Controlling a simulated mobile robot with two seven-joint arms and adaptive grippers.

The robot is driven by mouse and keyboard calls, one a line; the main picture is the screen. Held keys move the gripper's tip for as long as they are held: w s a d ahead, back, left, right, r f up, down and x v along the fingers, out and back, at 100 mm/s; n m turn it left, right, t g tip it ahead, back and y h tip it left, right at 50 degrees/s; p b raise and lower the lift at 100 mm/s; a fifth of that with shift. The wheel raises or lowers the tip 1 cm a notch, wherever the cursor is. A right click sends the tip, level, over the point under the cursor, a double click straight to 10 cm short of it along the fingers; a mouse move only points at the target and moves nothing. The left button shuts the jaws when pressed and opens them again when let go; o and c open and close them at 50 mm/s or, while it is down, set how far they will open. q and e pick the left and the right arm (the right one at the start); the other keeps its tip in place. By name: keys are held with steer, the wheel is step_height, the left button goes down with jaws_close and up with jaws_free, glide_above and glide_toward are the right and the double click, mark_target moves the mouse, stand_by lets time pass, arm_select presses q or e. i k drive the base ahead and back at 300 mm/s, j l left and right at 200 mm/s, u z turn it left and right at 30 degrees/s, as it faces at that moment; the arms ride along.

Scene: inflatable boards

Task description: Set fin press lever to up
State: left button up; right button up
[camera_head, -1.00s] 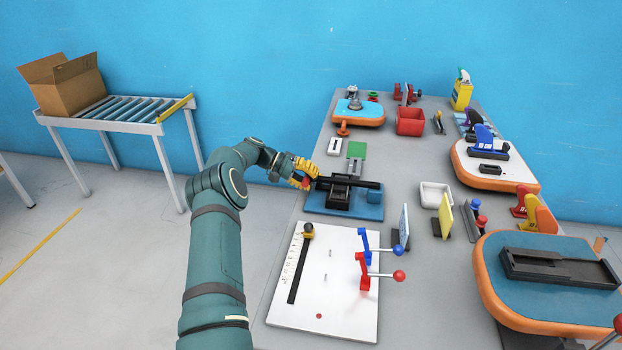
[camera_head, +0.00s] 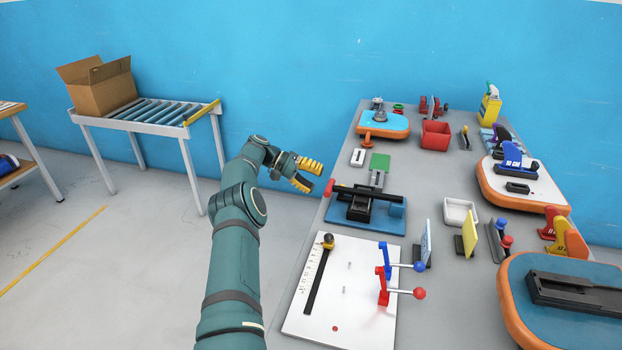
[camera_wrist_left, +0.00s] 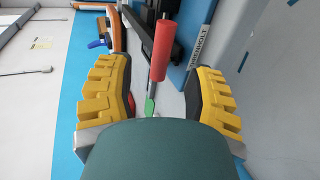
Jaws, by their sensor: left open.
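The fin press stands on a blue base (camera_head: 372,222) at the table's left edge in the head view. Its black lever (camera_head: 370,191) lies about level across the press, with a red grip (camera_head: 329,188) at its left end, past the table edge. My left gripper (camera_head: 314,177) is open and empty, just left of the red grip and apart from it. In the left wrist view the red grip (camera_wrist_left: 161,52) appears ahead, in line with the gap between the spread yellow fingers (camera_wrist_left: 168,100). My right gripper is not in view.
A white board (camera_head: 335,310) with blue and red lever clamps (camera_head: 383,285) lies nearer on the table. A green plate (camera_head: 380,161) is behind the press. The floor left of the table is open up to the roller conveyor (camera_head: 150,112).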

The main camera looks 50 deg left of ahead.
mark_target(363, 196)
steer(key=k+j, duration=0.15)
steer(key=j, duration=0.25)
steer(key=k+j, duration=0.15)
steer(key=j, duration=0.2)
steer(key=k+j, duration=0.15)
steer(key=j, duration=0.25)
steer(key=k+j, duration=0.2)
steer(key=j, duration=0.2)
steer(key=k+j, duration=0.15)
steer(key=j, duration=0.2)
